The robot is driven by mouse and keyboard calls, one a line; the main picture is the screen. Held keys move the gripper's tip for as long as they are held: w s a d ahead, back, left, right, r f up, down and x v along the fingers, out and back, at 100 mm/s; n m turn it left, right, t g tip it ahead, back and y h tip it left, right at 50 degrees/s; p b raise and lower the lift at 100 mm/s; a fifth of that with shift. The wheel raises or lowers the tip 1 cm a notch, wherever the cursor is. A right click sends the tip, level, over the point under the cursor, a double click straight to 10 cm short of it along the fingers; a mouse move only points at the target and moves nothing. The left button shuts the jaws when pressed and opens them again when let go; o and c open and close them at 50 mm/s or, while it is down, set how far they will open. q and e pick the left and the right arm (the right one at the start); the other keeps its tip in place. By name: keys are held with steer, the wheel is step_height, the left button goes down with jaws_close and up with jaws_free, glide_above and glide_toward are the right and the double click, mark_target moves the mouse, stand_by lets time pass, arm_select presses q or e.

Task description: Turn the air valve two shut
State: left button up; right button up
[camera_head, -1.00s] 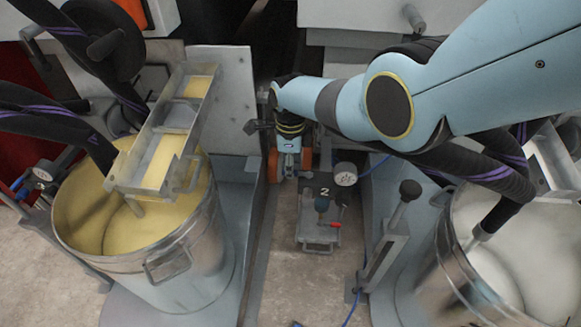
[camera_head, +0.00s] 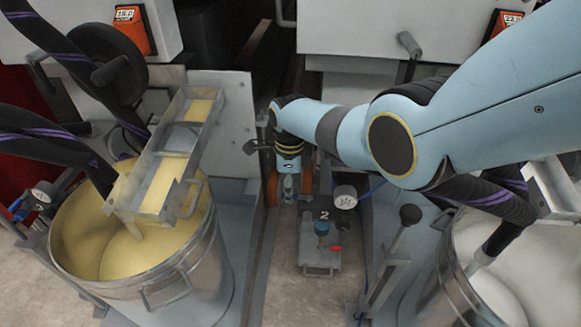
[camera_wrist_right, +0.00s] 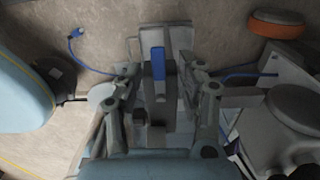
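The valve unit marked 2 (camera_head: 324,215) stands on a small grey base on the floor in the middle of the head view. It has a blue-green knob (camera_head: 322,229) and a red lever (camera_head: 337,248). A round gauge (camera_head: 344,197) sits behind it to the right. My right gripper (camera_head: 289,190) is behind and left of this unit, partly hidden by my wrist. In the right wrist view its fingers (camera_wrist_right: 161,88) are apart. A blue bar (camera_wrist_right: 158,64) on a grey block shows between them; I cannot tell whether they touch it. My left gripper is not in view.
A steel drum of yellow paint (camera_head: 185,268) stands at left, with a trough (camera_head: 150,180) above it. A drum of white paint (camera_head: 462,300) stands at right. A grey post with a black knob (camera_head: 410,214) and orange wheels (camera_head: 271,192) flank the narrow floor gap.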

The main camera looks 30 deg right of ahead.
step_height(320, 180, up, 11)
stand_by(0.4)
